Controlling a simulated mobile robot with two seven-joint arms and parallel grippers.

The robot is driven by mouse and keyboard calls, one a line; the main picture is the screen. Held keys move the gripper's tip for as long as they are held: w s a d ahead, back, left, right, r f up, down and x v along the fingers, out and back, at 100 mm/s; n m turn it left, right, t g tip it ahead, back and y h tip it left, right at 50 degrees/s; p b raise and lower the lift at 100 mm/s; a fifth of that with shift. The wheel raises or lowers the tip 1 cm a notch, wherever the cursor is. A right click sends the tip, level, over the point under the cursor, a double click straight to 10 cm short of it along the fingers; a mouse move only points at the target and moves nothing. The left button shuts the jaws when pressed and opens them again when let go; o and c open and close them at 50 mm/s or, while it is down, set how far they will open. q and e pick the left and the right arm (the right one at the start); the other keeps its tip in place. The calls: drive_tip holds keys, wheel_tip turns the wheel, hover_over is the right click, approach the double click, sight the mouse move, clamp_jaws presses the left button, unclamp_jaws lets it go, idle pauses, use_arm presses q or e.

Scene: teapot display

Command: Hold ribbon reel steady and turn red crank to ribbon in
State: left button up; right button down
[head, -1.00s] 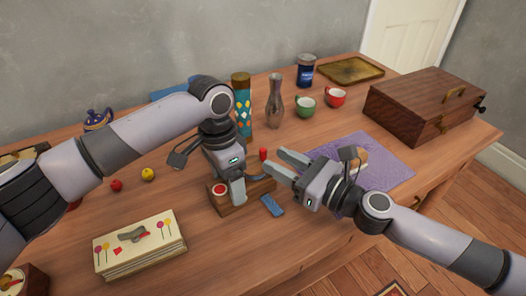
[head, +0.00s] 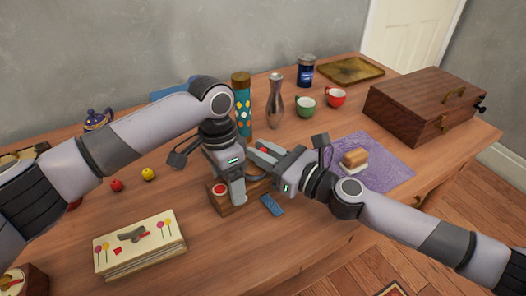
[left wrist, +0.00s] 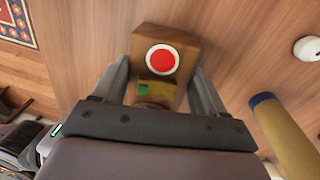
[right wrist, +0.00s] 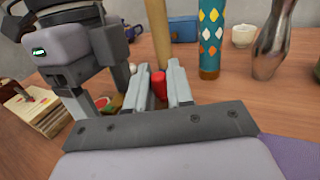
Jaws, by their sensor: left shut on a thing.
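The ribbon reel is a brown wooden block with a red, white-rimmed disc on its end; it stands on the table in the head view (head: 226,210) and also shows in the left wrist view (left wrist: 150,32). My left gripper (head: 238,199) is shut on the block, a finger on each side. The red crank handle (head: 264,150) sits between the fingers of my right gripper (head: 262,154). It also shows upright between those fingers in the right wrist view (right wrist: 159,84). The fingers are close around it; contact is unclear. The arms hide much of the reel.
A small blue item (head: 272,204) lies beside the reel. A patterned cylinder (head: 242,105) and silver vase (head: 275,103) stand behind. A purple mat (head: 385,168) lies to the right, a stack of cards (head: 139,243) to the left front.

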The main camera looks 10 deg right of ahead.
drive_tip(key=shift+s, duration=0.1)
drive_tip(key=shift+s+m+t+h, duration=0.2)
drive_tip(key=shift+m+t+h, duration=0.7)
drive_tip(key=shift+h, duration=0.3)
drive_tip(key=shift+s+m+t+h, duration=0.15)
drive_tip(key=shift+m+t+h, duration=0.65)
drive_tip(key=shift+m+h, duration=0.3)
drive_tip(key=shift+s+d+m+t+h, duration=0.15)
drive_tip(key=shift+m+t+h, duration=0.6)
drive_tip(key=shift+h, duration=0.85)
drive_tip(key=shift+m, duration=0.25)
drive_tip(key=c, duration=1.1)
unclamp_jaws()
drive_tip(key=shift+c, duration=0.2)
drive_tip(key=shift+s, duration=0.1)
drive_tip(key=v, duration=1.1)
drive_tip(key=shift+s+d+r, duration=0.1)
drive_tip(key=shift+s, duration=0.35)
